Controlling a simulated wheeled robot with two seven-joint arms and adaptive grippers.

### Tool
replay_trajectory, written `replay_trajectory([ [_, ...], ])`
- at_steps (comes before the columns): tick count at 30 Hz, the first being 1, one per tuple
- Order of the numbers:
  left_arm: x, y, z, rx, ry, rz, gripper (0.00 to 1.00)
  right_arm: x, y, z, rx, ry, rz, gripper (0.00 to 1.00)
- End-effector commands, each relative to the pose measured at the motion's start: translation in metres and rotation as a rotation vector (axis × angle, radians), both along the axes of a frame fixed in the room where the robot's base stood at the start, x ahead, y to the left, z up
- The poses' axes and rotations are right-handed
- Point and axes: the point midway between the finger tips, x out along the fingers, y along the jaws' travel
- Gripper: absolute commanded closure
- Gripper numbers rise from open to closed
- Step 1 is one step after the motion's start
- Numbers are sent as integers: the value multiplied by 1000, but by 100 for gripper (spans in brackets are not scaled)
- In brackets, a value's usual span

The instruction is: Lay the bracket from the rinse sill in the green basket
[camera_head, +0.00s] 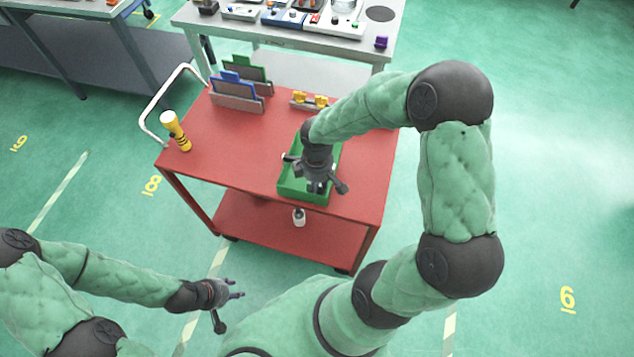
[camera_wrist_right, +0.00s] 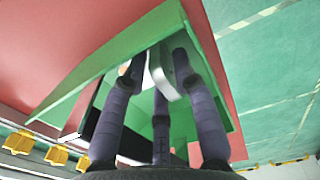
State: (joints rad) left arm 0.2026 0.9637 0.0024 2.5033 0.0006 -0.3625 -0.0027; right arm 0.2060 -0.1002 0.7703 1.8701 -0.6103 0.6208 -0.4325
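The green basket (camera_head: 290,186) sits on the red cart top near its front edge. My right gripper (camera_head: 318,186) points down over and into it, with its dark fingers spread apart. The right wrist view shows the basket wall (camera_wrist_right: 108,55) around the fingers (camera_wrist_right: 160,75). A pale grey metal piece, seemingly the bracket (camera_wrist_right: 163,75), is between the fingertips inside the basket; I cannot tell whether a finger touches it. In the head view the gripper mostly hides it. My left gripper (camera_head: 228,304) is open and empty, low at the left, away from the cart.
A grey bench (camera_head: 285,35) stands behind.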

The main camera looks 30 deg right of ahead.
Motion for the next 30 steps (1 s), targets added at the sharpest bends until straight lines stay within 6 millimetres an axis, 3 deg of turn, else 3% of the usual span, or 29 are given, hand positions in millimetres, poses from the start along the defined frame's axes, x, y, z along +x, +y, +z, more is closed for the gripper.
replay_trajectory([
  [5,0,0,5,0,0,0,60,1,0,9,-1,-2,0,72],
  [21,0,0,36,0,0,0,60,1,0,107,-1,-3,1,72],
  [30,0,0,39,0,0,0,60,0,0,124,0,0,0,72],
])
